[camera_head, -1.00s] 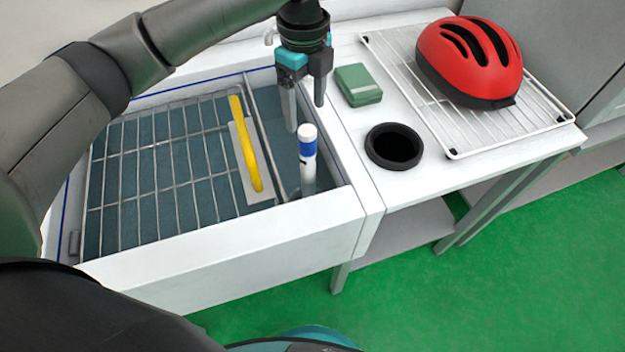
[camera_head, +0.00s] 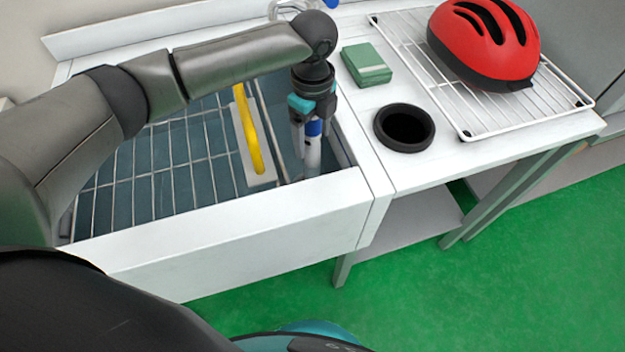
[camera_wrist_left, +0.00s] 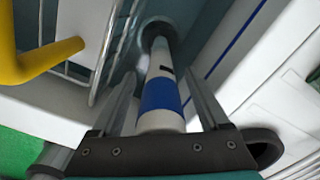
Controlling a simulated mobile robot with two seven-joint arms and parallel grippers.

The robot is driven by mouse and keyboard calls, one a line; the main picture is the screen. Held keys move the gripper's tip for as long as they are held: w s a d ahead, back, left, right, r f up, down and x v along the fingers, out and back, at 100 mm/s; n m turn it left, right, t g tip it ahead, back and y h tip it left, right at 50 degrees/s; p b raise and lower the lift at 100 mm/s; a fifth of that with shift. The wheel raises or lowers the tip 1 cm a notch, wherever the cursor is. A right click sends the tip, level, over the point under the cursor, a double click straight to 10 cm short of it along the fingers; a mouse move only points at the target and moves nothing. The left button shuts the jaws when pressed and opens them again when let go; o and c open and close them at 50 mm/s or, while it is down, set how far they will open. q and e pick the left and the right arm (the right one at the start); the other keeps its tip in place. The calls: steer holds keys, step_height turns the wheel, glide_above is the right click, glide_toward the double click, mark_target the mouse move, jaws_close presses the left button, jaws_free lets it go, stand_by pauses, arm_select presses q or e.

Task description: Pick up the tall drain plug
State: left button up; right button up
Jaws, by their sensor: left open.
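The tall drain plug (camera_head: 313,148) is a white upright tube with a blue band, standing in the narrow right part of the sink. In the left wrist view the plug (camera_wrist_left: 162,82) runs between the two fingers, its foot at a round drain. My left gripper (camera_head: 307,150) points down over the plug's top in the head view, its fingers around it. The wrist view shows the left gripper (camera_wrist_left: 165,105) open, with a finger on each side of the plug and a gap visible on the right. The gripper partly hides the plug in the head view. My right gripper is out of view.
A wire rack (camera_head: 150,170) covers the left of the sink, with a yellow-handled float (camera_head: 247,130) close beside the plug. The white sink wall (camera_head: 230,225) is in front.

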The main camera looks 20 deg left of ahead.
arm_select(q)
steer(key=shift+f, duration=0.1)
jaws_close()
stand_by(0.6)
stand_by(0.8)
